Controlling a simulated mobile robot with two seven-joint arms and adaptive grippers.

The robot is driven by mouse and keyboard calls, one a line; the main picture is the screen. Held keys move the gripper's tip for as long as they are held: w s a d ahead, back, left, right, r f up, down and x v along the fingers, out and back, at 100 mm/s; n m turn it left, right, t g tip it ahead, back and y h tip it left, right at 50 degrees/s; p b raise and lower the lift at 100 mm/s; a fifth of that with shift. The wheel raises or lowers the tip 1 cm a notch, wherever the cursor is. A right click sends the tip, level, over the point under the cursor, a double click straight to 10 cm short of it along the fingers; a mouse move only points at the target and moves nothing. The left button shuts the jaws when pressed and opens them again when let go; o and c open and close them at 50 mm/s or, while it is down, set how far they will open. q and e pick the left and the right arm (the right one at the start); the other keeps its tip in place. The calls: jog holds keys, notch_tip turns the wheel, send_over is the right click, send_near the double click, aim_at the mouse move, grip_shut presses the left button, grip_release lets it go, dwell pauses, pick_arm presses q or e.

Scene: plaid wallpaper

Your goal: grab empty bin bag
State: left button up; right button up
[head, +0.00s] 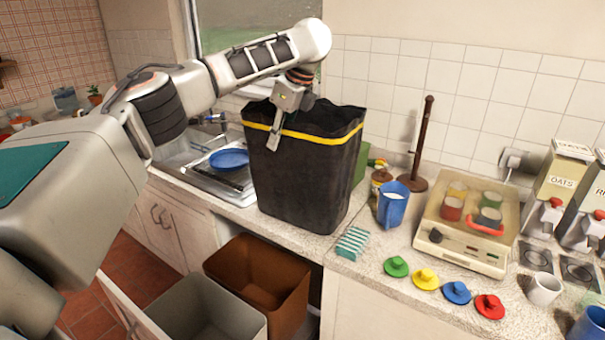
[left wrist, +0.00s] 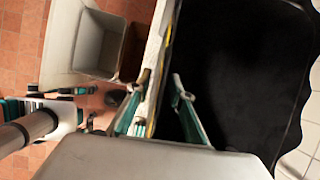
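The black bin bag (head: 312,165), with a yellow band below its ragged rim, stands upright and open on the counter. Its dark inside (left wrist: 245,75) fills the right of the left wrist view, and no contents show. My left gripper (head: 275,135) is at the bag's near left rim, pointing down. In the left wrist view its two fingers (left wrist: 160,85) are apart, with the yellow-banded rim between them. One finger is outside the bag and the other inside. I see a gap between the fingers, not a closed grip.
A grey bin (head: 205,310) and a brown bin (head: 260,285) stand in the pulled-out drawer below. The sink with a blue plate (head: 229,159) is left of the bag.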

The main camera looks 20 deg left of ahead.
pick_arm(q)
grip_shut()
jog(key=shift+r, duration=0.1)
